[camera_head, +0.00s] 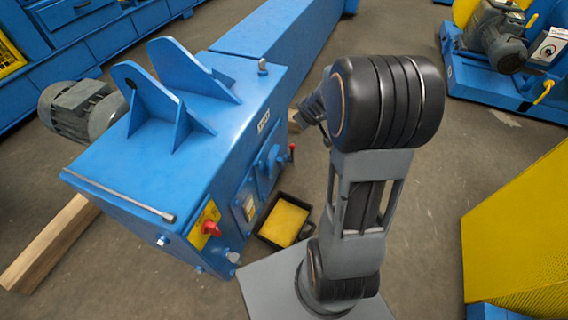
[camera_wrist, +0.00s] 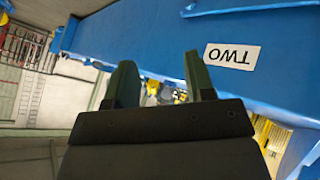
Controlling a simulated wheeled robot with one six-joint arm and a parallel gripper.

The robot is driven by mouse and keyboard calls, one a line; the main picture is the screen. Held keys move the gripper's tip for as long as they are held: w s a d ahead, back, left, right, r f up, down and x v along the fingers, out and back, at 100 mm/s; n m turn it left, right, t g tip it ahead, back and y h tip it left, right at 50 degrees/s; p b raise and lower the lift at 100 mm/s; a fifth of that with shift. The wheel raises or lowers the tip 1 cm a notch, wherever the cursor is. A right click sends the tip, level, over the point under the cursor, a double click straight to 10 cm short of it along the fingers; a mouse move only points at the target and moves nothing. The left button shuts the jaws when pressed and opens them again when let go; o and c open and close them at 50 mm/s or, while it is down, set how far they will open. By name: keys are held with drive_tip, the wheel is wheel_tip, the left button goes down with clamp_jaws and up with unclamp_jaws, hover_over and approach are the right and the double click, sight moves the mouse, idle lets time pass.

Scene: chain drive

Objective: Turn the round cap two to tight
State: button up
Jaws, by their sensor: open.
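A blue gearbox housing (camera_head: 200,130) stands left of my arm in the head view. A small white label (camera_head: 264,121) is on its side, too small to read. Below it is a round blue fitting (camera_head: 272,162); I cannot tell whether this is cap two. A small grey round cap (camera_head: 262,67) stands on the top corner. In the wrist view a "TWO" label (camera_wrist: 232,57) shows upside down on a blue face. My gripper (camera_wrist: 160,88) is open, its two green fingers apart with nothing between them. No round cap shows clearly in the wrist view.
A metal bar (camera_head: 120,195) lies along the housing's top edge. A red knob (camera_head: 210,227) sticks out at its lower corner. A black tray with a yellow inside (camera_head: 284,222) is on the floor. A yellow guard (camera_head: 520,235) stands at right.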

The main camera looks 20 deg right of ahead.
drive_tip(key=w+d+f+n+t+y, duration=0.2)
drive_tip(key=w+d+f+n, duration=0.15)
drive_tip(key=f, duration=0.65)
drive_tip(key=n+y+b, duration=0.3)
drive_tip(key=n+y, duration=0.1)
drive_tip(key=y, duration=0.6)
approach(283, 163)
drive_tip(key=shift+t, duration=0.3)
drive_tip(key=b+x, duration=0.1)
drive_tip(key=x, duration=0.3)
drive_tip(key=f+b+x, duration=0.1)
drive_tip(key=b+x, duration=0.1)
drive_tip(key=x, duration=0.2)
drive_tip(key=shift+s+d, duration=0.15)
drive_tip(key=shift+x, duration=0.85)
clamp_jaws()
